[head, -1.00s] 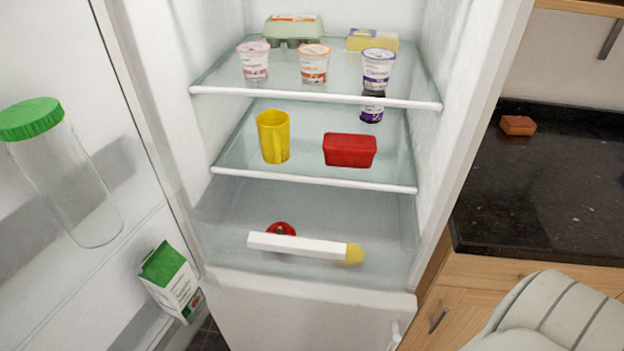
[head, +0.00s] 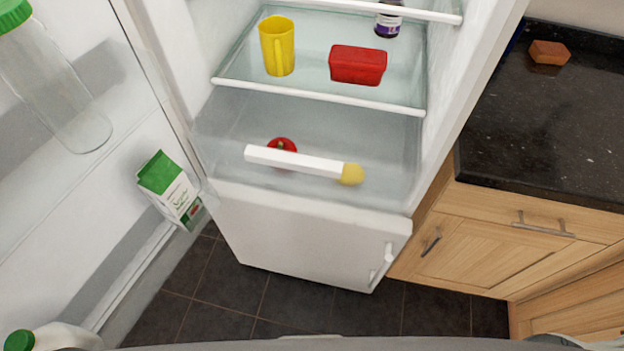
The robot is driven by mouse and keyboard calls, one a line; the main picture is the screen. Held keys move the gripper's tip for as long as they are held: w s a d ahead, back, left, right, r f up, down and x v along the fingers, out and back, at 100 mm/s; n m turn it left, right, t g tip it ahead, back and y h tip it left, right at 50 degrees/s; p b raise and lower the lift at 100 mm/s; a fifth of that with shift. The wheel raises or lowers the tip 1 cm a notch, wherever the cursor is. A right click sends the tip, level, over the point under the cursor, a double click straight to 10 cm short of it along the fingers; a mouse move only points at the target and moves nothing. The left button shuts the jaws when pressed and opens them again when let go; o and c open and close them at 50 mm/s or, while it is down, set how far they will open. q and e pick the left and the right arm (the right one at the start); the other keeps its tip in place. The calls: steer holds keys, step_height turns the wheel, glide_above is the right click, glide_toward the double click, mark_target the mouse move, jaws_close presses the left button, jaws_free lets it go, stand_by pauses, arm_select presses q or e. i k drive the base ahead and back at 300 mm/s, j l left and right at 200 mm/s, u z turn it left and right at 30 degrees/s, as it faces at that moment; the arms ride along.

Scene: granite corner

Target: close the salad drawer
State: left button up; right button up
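The salad drawer (head: 235,160) is a clear box at the bottom of the open fridge, below the lower glass shelf. Its white bar handle (head: 293,161) runs across its front. A red round vegetable (head: 282,145) and a yellow round item (head: 352,174) show at the handle, partly covered by it. The drawer seems to stand out in front of the shelf edge; how far is hard to tell. Neither of my grippers is in view.
The open fridge door at left holds a green-capped jar (head: 60,90) and a green-white carton (head: 168,185). A yellow mug (head: 277,46) and red container (head: 357,65) stand on the shelf. A dark counter (head: 550,130) is at right. Floor tiles (head: 290,300) before the fridge look clear.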

mark_target(322, 166)
steer(key=k+l+z, duration=0.2)
steer(key=k, duration=0.25)
steer(key=k+l+z, duration=0.2)
steer(key=k, duration=0.3)
steer(key=j, duration=0.05)
